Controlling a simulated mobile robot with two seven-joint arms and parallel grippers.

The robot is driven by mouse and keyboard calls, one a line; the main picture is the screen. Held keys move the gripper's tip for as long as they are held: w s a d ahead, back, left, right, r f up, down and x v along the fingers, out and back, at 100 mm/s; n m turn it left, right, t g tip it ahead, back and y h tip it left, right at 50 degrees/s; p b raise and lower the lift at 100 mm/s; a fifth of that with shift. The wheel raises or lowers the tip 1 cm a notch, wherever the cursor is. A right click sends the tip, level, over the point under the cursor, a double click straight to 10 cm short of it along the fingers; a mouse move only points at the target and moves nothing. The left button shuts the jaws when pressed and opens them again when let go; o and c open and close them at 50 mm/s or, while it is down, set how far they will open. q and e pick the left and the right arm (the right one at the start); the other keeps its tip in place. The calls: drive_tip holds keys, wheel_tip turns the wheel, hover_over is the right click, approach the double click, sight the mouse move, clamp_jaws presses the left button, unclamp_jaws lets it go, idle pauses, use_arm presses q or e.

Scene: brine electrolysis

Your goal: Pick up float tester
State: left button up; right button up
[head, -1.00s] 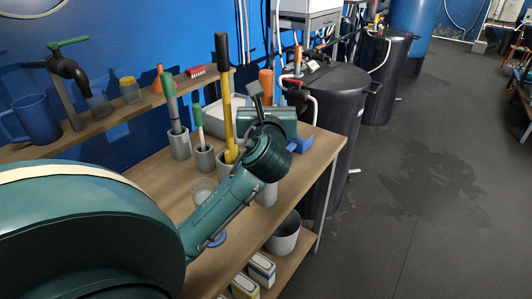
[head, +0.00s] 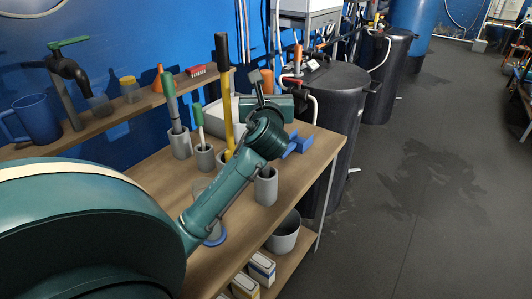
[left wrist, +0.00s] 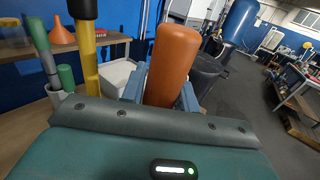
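I take the orange-handled tool to be the float tester (head: 266,79). In the head view only its upper handle shows above my left gripper (head: 266,105). Its lower part is hidden behind my gripper and wrist. In the left wrist view the float tester's orange handle (left wrist: 172,60) stands nearly upright between the two blue-grey fingers of my left gripper (left wrist: 162,92). The fingers flank it closely, and I see no clear sign of a grip. A grey cup (head: 266,188) stands right below my wrist. My right gripper is out of view.
A yellow tool with a black grip (head: 228,110) and green-handled tools (head: 171,100) stand in grey cups left of my gripper. A blue stand (head: 297,146) lies near the table's right edge. A black barrel (head: 335,100) is beyond, with open floor to the right.

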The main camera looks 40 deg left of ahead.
use_arm(q)
clamp_jaws()
drive_tip(key=shift+r, duration=0.1)
idle(0.3)
